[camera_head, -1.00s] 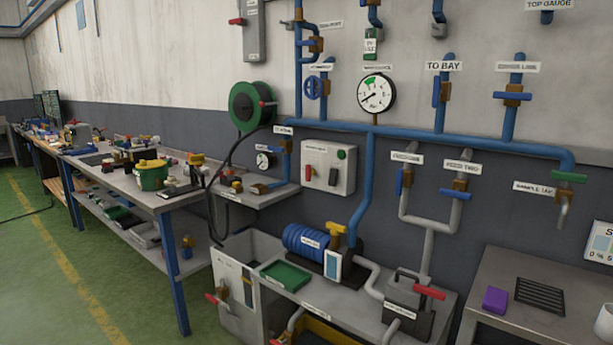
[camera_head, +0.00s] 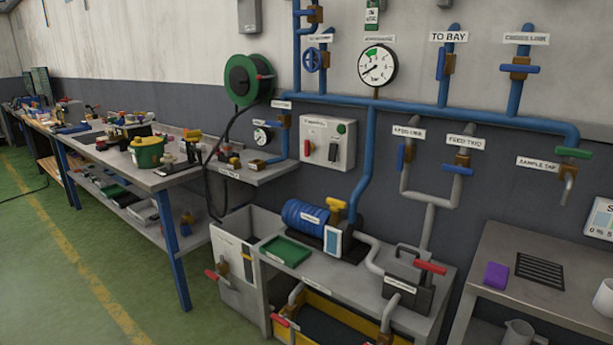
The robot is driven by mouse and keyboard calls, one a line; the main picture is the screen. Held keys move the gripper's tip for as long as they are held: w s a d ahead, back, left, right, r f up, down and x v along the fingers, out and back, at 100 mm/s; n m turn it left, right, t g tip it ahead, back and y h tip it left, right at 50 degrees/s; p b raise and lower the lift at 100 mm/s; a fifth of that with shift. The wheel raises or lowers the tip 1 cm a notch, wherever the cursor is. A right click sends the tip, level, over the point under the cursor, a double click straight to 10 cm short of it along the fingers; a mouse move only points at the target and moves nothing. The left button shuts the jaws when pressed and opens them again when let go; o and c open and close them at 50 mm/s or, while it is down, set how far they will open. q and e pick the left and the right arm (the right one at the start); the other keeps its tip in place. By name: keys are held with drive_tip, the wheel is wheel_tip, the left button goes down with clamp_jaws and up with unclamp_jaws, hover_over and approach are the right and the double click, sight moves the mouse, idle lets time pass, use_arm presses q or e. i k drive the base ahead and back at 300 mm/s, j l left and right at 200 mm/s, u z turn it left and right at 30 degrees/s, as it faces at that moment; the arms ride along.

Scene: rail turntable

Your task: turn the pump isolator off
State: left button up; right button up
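A pale grey switch box (camera_head: 345,138) is mounted on the dark lower wall, left of the blue vertical pipe. Its small label is too blurred to read surely; it looks like the pump isolator. It carries a red handle (camera_head: 307,148) at the left, standing upright, a black switch (camera_head: 333,152) beside it and a green button (camera_head: 341,128) at the top right. The blue pump (camera_head: 305,214) sits on the low bench below the box. Neither of my grippers is in view.
A side bench (camera_head: 262,173) with small valves juts out left of the box. A hose reel (camera_head: 247,80) hangs above it. Blue pipes (camera_head: 420,132) with valves and a pressure gauge (camera_head: 378,66) run above. Green floor (camera_head: 60,290) is clear at the front left.

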sight(308, 147)
drive_tip(key=i+j+z, duration=0.1)
drive_tip(key=i+j, duration=0.3)
drive_tip(key=i+j+z, duration=0.1)
drive_tip(key=i+j, duration=0.3)
drive_tip(key=j, duration=0.15)
drive_tip(key=i+j+z, duration=0.1)
drive_tip(key=i+j, duration=0.3)
drive_tip(key=j, duration=0.15)
